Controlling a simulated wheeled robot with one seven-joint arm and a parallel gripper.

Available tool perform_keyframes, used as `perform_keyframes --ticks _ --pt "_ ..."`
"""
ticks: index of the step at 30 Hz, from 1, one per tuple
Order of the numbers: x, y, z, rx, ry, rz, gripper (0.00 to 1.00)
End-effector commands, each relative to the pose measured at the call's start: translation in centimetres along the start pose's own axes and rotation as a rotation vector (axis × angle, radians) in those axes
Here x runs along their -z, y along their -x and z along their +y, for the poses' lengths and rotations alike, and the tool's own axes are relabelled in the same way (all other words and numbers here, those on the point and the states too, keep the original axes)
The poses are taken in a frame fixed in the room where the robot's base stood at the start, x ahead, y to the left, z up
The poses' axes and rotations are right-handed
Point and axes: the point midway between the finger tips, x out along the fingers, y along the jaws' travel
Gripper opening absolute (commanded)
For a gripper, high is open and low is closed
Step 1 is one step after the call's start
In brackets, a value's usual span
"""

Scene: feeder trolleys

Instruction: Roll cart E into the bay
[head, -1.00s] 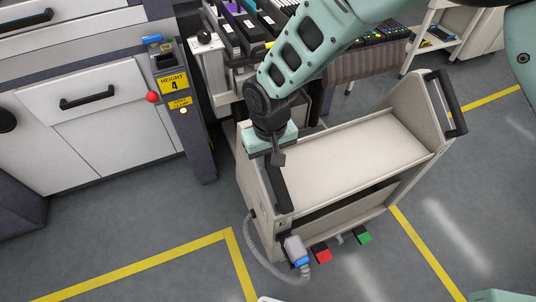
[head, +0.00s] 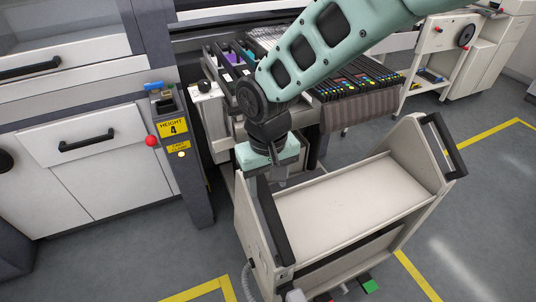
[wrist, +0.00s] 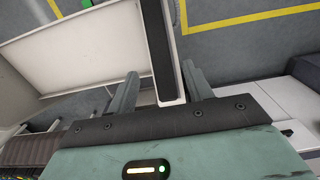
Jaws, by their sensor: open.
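A pale cart (head: 350,200) stands on the floor in front of the machine, with a flat top and a black handle at each end. No letter is readable on it. My gripper (head: 277,178) is open, pointing down at the far end of the cart's left handle (head: 273,225). In the wrist view my gripper (wrist: 158,82) has a finger on each side of the handle (wrist: 161,45), with gaps visible. The cart's right handle (head: 446,146) is free. I cannot tell which opening is the bay.
A grey post (head: 178,150) marked "HEIGHT 4" stands left of the cart. Feeders (head: 355,80) sit on the machine behind it. A green pedal (head: 369,285) and a grey hose (head: 250,283) show low on the cart. Yellow lines (head: 415,275) mark open floor on the right.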

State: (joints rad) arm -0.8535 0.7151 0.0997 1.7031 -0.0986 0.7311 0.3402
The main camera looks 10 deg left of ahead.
Motion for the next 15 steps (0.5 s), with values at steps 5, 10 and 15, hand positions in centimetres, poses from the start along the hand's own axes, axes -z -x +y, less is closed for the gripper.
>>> perform_keyframes --ticks 5,10,15 --pt "0.1 4.1 0.0 0.001 -0.001 0.003 0.51" --pt "0.0 6.8 0.0 0.001 -0.001 0.001 0.51" --pt "-0.1 8.1 0.0 0.000 -0.002 -0.002 0.51"
